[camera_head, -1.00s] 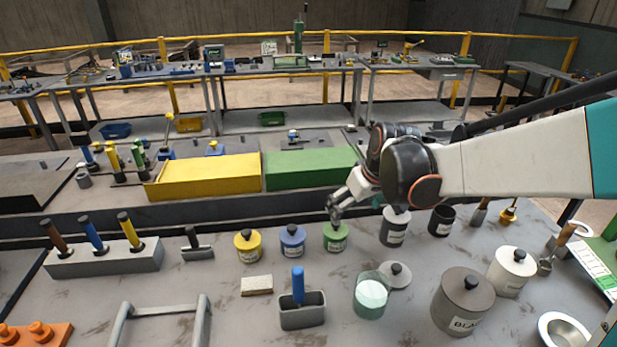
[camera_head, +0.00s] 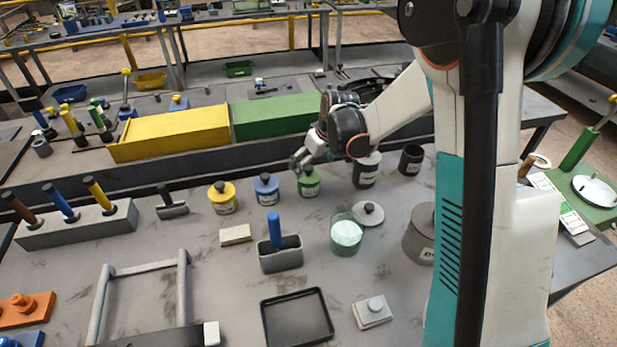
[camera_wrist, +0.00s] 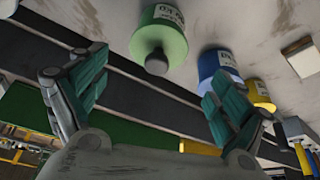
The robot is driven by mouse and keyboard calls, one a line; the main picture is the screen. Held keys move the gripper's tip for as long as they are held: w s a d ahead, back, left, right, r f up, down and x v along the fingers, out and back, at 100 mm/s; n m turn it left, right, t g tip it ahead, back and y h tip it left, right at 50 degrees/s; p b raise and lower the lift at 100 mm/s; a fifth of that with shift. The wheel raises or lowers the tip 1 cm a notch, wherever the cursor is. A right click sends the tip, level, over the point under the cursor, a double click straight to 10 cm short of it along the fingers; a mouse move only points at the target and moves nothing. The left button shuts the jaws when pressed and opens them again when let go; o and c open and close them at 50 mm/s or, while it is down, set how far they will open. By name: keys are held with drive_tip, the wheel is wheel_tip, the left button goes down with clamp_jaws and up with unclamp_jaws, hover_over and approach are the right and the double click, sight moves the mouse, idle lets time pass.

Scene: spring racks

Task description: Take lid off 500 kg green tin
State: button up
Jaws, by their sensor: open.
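The green tin (camera_head: 309,187) stands on the front bench at the right end of a row with a blue tin (camera_head: 266,190) and a yellow tin (camera_head: 222,198). Its lid is on, with a dark round knob (camera_wrist: 157,63) in the wrist view. The label on the green tin (camera_wrist: 166,16) is only partly visible there. My gripper (camera_head: 300,165) is just above and behind the green tin. In the wrist view its two teal-padded fingers are open, apart and empty. The knob appears beyond the gap between them. I see no contact with it.
A dark grey tin (camera_head: 367,172) and a black open cup (camera_head: 411,160) stand right of the green tin. A glass jar (camera_head: 346,237) and a loose lid (camera_head: 369,213) are in front. Long yellow (camera_head: 172,134) and green (camera_head: 272,118) boxes stand behind.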

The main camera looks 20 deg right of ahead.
sight(311, 169)
drive_tip(key=shift+d+b+x, duration=0.15)
drive_tip(key=shift+b+x, duration=0.35)
drive_tip(key=shift+x, duration=0.85)
drive_tip(key=shift+d+b+x, duration=0.1)
drive_tip(key=shift+b+x, duration=0.35)
drive_tip(key=shift+x, duration=0.95)
drive_tip(key=shift+s, duration=0.1)
drive_tip(key=c, duration=1.1)
